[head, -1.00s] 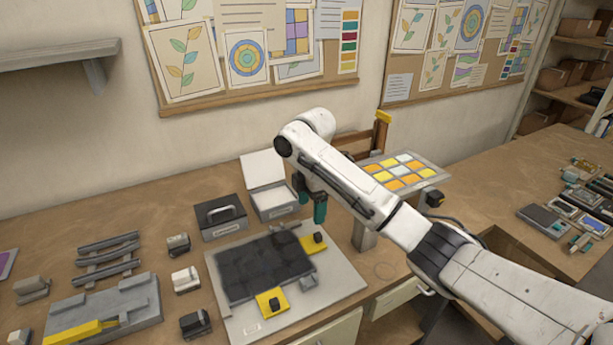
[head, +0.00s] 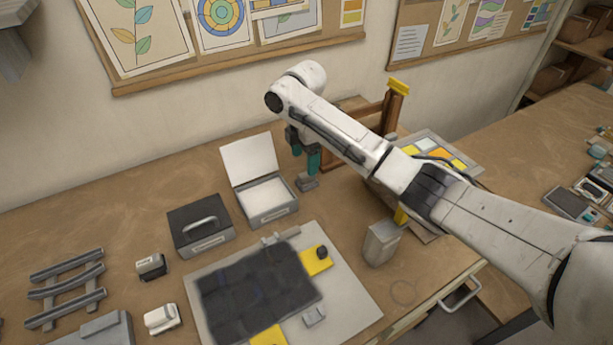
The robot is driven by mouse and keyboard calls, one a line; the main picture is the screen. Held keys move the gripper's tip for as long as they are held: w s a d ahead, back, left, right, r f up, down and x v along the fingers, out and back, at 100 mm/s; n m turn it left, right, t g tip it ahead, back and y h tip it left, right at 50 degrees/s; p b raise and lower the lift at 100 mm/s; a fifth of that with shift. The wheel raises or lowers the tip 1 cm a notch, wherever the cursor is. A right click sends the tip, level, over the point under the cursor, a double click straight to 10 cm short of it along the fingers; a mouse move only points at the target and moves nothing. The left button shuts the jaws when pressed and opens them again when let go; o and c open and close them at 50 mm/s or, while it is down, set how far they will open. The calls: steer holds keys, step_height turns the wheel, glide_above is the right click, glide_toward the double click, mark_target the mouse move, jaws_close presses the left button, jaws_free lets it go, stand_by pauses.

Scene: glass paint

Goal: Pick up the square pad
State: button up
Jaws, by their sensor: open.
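My gripper (head: 305,156) has teal fingertips, parted, with nothing seen between them. It is just right of the open grey box (head: 272,216), above a small grey block (head: 307,183) on the table. I cannot tell whether the fingers touch this block. The open box has its pale lid raised and a flat white layer inside. No thing is clearly marked as the square pad; the box's white layer is flat and roughly four-sided, but I cannot tell if it is the pad. My arm hides part of the table behind it.
A closed dark case (head: 201,226) with a handle stands left of the box. A dark panel (head: 258,292) lies on a pale board (head: 352,298) in front, with yellow corner pieces. A grey block (head: 381,243) stands right. A wooden frame (head: 393,110) and colour tray (head: 462,162) are behind my arm.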

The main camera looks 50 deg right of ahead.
mark_target(307, 179)
steer(key=shift+s+d+f+p, duration=0.15)
steer(key=shift+f+p, duration=0.3)
steer(key=shift+f, duration=1.35)
steer(key=shift+s+d+f+p, duration=0.1)
steer(key=shift+f+p, duration=0.3)
steer(key=shift+f, duration=1.35)
steer(key=shift+c, duration=0.2)
steer(key=c, duration=1.1)
steer(key=shift+r, duration=0.15)
